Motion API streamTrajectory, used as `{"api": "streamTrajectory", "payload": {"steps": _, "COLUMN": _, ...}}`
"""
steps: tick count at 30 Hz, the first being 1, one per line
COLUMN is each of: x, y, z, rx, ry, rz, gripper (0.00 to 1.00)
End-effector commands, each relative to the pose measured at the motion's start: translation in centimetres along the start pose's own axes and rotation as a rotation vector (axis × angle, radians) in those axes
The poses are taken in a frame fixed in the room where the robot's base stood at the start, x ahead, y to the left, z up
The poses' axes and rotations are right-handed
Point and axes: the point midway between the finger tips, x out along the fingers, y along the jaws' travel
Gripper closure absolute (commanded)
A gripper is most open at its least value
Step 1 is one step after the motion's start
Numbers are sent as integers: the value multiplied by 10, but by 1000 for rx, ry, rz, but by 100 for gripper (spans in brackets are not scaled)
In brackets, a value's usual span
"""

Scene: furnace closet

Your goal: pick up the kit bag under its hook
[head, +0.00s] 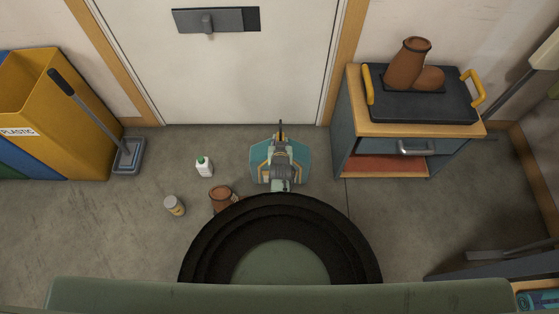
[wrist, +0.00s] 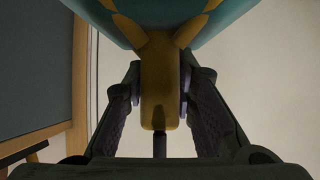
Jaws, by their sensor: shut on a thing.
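The kit bag (head: 260,154) is teal with yellow straps and shows in the head view in front of the white door, partly covered by my gripper (head: 281,172). In the wrist view the bag's teal body (wrist: 215,22) fills the top of the picture. My gripper (wrist: 160,105) is shut on the bag's yellow grip, with one finger pad on each side of it. A thin dark rod shows just beyond the grip. I cannot make out a hook. The head view does not show clearly whether the bag is off the floor.
A wooden-topped cabinet (head: 348,128) with a dark tray (head: 425,108) and clay pots stands right. A white bottle (head: 204,167), a small jar (head: 174,205) and a clay pot (head: 220,198) are on the floor at left. A yellow bin (head: 60,120) stands far left.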

Motion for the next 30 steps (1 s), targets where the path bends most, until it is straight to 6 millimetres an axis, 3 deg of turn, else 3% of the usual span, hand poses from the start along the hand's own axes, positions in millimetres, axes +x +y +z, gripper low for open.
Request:
{"api": "streamTrajectory", "payload": {"steps": 8, "x": -2, "y": 0, "z": -5, "rx": -1, "ry": 4, "rz": 0, "gripper": 100}}
{"api": "streamTrajectory", "payload": {"steps": 30, "x": -29, "y": 0, "z": -46, "rx": -1, "ry": 4, "rz": 0, "gripper": 100}}
